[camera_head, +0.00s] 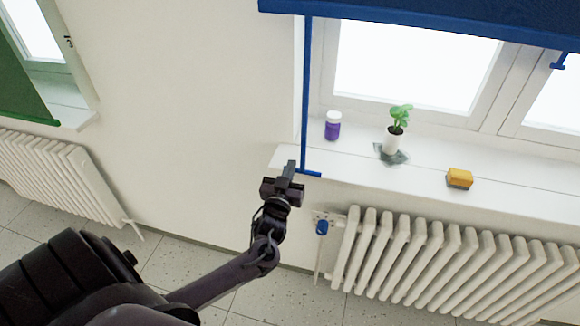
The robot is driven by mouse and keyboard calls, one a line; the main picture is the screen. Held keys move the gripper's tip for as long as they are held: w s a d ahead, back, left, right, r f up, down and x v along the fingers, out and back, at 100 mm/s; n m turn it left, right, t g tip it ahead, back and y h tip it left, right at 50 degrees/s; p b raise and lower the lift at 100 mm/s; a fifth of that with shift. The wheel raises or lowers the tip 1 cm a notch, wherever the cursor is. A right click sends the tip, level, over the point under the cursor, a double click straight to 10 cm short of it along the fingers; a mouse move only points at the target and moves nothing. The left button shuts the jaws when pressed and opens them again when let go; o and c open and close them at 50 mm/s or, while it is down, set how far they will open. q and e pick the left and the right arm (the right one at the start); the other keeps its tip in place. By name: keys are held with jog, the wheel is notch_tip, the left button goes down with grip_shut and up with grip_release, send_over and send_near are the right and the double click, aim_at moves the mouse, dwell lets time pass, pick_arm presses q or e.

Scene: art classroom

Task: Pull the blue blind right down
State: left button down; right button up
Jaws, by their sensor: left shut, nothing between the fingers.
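The blue blind (430,22) hangs across the top of the right window, and only its lower part is in view. A long blue pull rod (305,95) hangs from its left end down to the sill and ends in a short crossbar handle (310,173). My left gripper (290,168) is shut and empty, just left of the rod's lower end. I cannot tell whether it touches the rod. My right gripper is not in view.
A purple-and-white jar (333,126), a potted plant (393,138) and a yellow sponge-like block (459,178) stand on the white sill (430,185). A radiator (440,255) with a blue valve (321,227) is below. A green blind (20,85) hangs at left.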

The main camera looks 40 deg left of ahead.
pick_arm(q)
jog(key=shift+f, duration=0.25)
